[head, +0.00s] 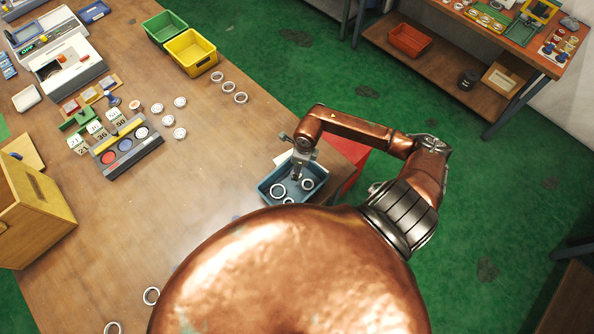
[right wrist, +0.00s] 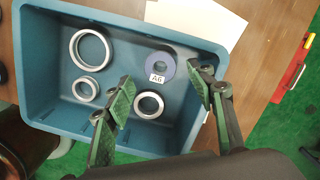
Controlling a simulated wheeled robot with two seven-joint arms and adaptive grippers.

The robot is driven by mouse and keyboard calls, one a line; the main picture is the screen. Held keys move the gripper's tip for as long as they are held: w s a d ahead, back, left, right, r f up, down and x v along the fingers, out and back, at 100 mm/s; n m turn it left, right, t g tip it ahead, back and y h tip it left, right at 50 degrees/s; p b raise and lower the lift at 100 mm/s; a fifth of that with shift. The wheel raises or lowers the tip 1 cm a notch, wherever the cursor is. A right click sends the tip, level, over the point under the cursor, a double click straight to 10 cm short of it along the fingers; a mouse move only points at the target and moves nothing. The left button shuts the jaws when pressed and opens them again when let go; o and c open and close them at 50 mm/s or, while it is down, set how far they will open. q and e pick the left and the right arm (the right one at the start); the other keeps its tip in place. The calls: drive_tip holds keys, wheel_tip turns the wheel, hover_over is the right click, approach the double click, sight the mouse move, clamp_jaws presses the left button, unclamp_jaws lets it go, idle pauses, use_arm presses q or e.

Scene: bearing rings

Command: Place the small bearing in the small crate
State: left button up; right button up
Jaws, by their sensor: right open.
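A blue crate (head: 264,188) stands at the table's right edge, and it fills much of the right wrist view (right wrist: 40,110). In it lie a large metal ring (right wrist: 75,38) and two smaller bearing rings, one at the left (right wrist: 77,92) and one in the front middle (right wrist: 140,111). A blue disc with an A6 label (right wrist: 165,58) lies there too. My right gripper (head: 297,176) points down over the crate. In the right wrist view it (right wrist: 164,97) is open, its fingers apart on either side of the front middle ring, with nothing held. My left gripper is out of view.
Green (head: 165,38) and yellow (head: 212,60) bins stand at the table's far edge. Several loose rings (head: 180,133) lie near a tray of coloured discs (head: 155,147). A red box (head: 350,170) is beside the blue crate. The table's middle is clear.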

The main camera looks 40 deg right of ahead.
wheel_tip(320, 180, up, 8)
drive_tip(key=b, duration=0.1)
drive_tip(key=shift+s+d+r, duration=0.15)
drive_tip(key=shift+s+d, duration=0.15)
drive_tip(key=shift+s, duration=0.1)
